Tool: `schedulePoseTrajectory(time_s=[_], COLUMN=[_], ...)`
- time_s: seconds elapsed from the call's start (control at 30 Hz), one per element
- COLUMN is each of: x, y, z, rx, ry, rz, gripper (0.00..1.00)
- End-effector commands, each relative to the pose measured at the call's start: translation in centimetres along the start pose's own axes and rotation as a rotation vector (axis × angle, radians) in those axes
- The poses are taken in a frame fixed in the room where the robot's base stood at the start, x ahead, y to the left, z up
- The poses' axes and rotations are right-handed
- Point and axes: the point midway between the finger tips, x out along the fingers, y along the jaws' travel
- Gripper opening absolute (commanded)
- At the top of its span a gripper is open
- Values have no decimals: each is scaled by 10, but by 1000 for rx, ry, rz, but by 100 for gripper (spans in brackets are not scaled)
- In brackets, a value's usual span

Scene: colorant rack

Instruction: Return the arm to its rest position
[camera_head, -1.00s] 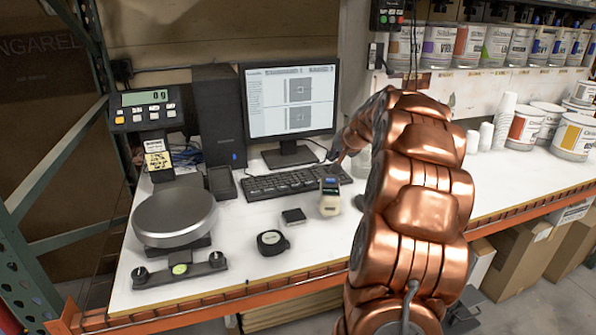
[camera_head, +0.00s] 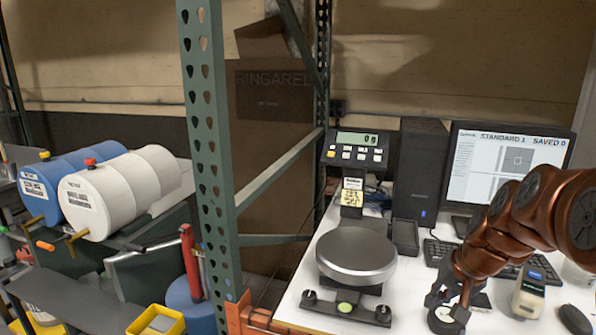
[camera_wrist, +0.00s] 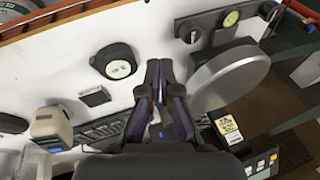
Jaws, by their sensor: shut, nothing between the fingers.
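My copper arm (camera_head: 530,208) reaches in from the right of the head view, bent downward over the white bench. My gripper (camera_head: 448,316) hangs over the bench to the right of the round scale pan (camera_head: 356,254). In the wrist view my gripper (camera_wrist: 158,66) has its two dark fingers together, with nothing between them.
A beige handheld device (camera_head: 529,292), a keyboard (camera_head: 436,250) and a monitor (camera_head: 505,165) stand on the right. The scale display (camera_head: 356,148) reads 0 g. A green rack post (camera_head: 213,150) rises left of the bench; white (camera_head: 120,190) and blue drums lie beyond it.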

Motion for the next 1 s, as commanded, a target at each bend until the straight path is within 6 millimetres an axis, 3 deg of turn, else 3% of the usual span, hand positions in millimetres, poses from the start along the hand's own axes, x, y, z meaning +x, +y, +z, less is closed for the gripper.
schedulePoseTrajectory(time_s=[0.1,0.23,0.4,0.53,0.73,1.0], x=[0,-2,-7,-13,-21,-23], y=[-17,-22,-12,4,27,35], z=[60,121,197,247,293,303], rx=[-88,-173,-276,-345,-409,-425], ry=[-92,-184,-299,-373,-445,-462], rz=[34,78,147,204,265,283], gripper=[0,0,0,0,0,0])
